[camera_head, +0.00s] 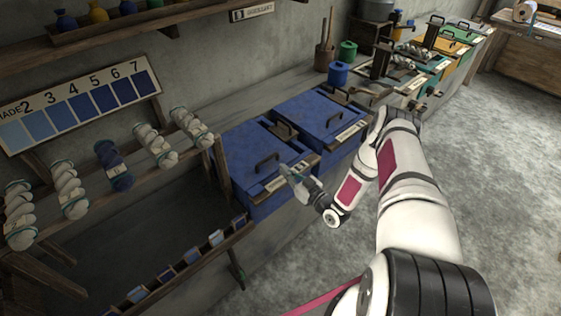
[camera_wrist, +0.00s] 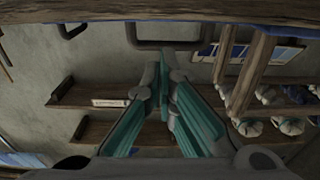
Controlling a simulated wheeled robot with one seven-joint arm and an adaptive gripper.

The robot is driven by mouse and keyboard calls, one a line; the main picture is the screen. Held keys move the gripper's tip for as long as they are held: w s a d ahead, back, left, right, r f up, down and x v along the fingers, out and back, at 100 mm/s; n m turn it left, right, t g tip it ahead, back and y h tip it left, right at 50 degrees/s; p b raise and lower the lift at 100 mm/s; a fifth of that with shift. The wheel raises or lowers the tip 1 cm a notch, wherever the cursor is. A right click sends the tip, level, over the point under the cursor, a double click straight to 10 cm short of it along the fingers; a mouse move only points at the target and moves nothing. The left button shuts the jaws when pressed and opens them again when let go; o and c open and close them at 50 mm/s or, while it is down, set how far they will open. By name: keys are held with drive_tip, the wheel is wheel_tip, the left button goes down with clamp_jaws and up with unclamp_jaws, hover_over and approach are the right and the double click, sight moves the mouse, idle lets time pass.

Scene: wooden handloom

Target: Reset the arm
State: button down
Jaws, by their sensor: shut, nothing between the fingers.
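My white and black arm reaches in from the lower right in the head view. My gripper (camera_head: 287,171) hangs in front of the nearer blue lidded box (camera_head: 237,152), close to its front edge and label. Whether it touches the box cannot be told. In the wrist view the teal-padded fingers of my gripper (camera_wrist: 162,68) come together at their tips, with nothing between them. A dark handle (camera_wrist: 165,42) shows beyond the fingertips in that view.
A second blue box (camera_head: 318,112) stands beside the first. A rack of yarn skeins (camera_head: 121,165) is at left, above a row of small blue swatches (camera_head: 190,255). More lidded boxes (camera_head: 455,45) line the wall at upper right. The grey floor (camera_head: 500,170) at right is clear.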

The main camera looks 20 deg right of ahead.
drive_tip(key=shift+s+d+f, duration=0.15)
drive_tip(key=shift+s+f, duration=0.3)
drive_tip(key=shift+f, duration=0.1)
drive_tip(key=w+d+r+n+g+h, duration=0.1)
drive_tip(key=w+r+g+h, duration=0.15)
drive_tip(key=w+r, duration=0.45)
drive_tip(key=w+d+r+n+g+h, duration=0.1)
drive_tip(key=w+d+r+g, duration=0.15)
drive_tip(key=r, duration=0.85)
drive_tip(key=s+a+r+m+g+h, duration=0.1)
drive_tip(key=s+r+h, duration=0.15)
drive_tip(key=r, duration=0.65)
drive_tip(key=s+a+r+g+h, duration=0.1)
drive_tip(key=s+a+r, duration=0.15)
drive_tip(key=r, duration=0.65)
drive_tip(key=s+a+r+m+g+h, duration=0.1)
drive_tip(key=s+a+r+m, duration=0.1)
drive_tip(key=s+r, duration=0.55)
drive_tip(key=s+a+r+m+g, duration=0.1)
drive_tip(key=s+a+r+g, duration=0.2)
drive_tip(key=s, duration=0.7)
drive_tip(key=s+a+r+m+y, duration=0.1)
drive_tip(key=s+a, duration=0.2)
drive_tip(key=s, duration=0.6)
drive_tip(key=s+a+g+y, duration=0.1)
drive_tip(key=s+a, duration=0.2)
drive_tip(key=s, duration=0.7)
drive_tip(key=shift+s+a+r+m, duration=0.15)
drive_tip(key=shift+r+m, duration=0.25)
